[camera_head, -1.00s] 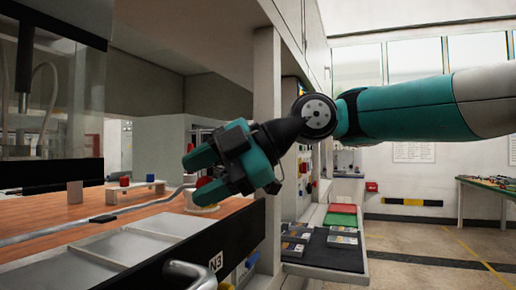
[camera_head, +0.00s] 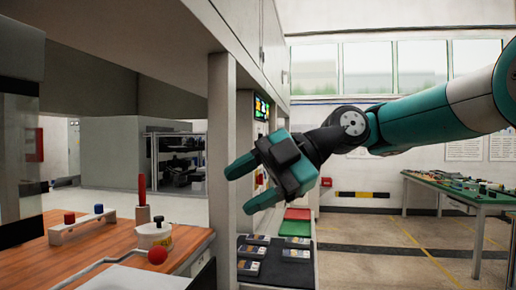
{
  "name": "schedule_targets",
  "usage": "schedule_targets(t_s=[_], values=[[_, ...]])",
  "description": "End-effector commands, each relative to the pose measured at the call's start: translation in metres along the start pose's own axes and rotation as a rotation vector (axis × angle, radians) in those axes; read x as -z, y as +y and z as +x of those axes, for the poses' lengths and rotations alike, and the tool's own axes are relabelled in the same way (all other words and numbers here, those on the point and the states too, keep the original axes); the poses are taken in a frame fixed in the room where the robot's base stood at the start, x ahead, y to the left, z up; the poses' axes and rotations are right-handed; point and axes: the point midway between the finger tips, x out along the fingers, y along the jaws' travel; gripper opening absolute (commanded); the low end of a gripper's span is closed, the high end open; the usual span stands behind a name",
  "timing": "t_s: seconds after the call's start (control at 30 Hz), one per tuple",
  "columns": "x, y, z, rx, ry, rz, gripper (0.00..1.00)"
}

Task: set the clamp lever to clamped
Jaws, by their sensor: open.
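A round white base (camera_head: 153,236) with a yellow label stands on the wooden bench top. A red ball knob (camera_head: 157,255) shows at its front, low over the bench. An upright red handle (camera_head: 142,184) on a pale post stands just behind the base. I cannot tell for sure which of these is the clamp lever, nor read its setting. My gripper (camera_head: 247,187) is open and empty, its teal fingers pointing left. In the picture it is to the right of these parts, in front of the pillar's right side, and apart from them.
A pale pillar (camera_head: 222,150) rises between the bench and my gripper. A small rack (camera_head: 82,226) with a blue and a red knob sits on the bench (camera_head: 100,264). Below my gripper is a dark tray (camera_head: 276,268) with several cards. A green table (camera_head: 470,188) stands right.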

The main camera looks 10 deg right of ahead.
Motion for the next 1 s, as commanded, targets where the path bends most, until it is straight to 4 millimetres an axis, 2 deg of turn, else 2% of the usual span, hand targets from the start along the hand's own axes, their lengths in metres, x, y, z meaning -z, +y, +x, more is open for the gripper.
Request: schedule_targets(t_s=[0.03, 0.2, 0.7, 0.77, 0.87, 0.97, 1.0], values=[[0.003, 0.005, -0.008, 0.000, -0.001, 0.005, 0.54], [0.002, 0.002, -0.016, 0.000, 0.000, 0.003, 0.54], [0.001, -0.003, -0.014, 0.005, -0.005, 0.026, 0.54], [0.004, -0.009, -0.008, 0.020, -0.024, 0.101, 0.54], [0.011, -0.032, 0.011, 0.065, -0.097, 0.356, 0.54], [0.019, -0.076, 0.030, 0.115, -0.231, 0.726, 0.54], [0.022, -0.097, 0.035, 0.128, -0.296, 0.878, 0.54]])
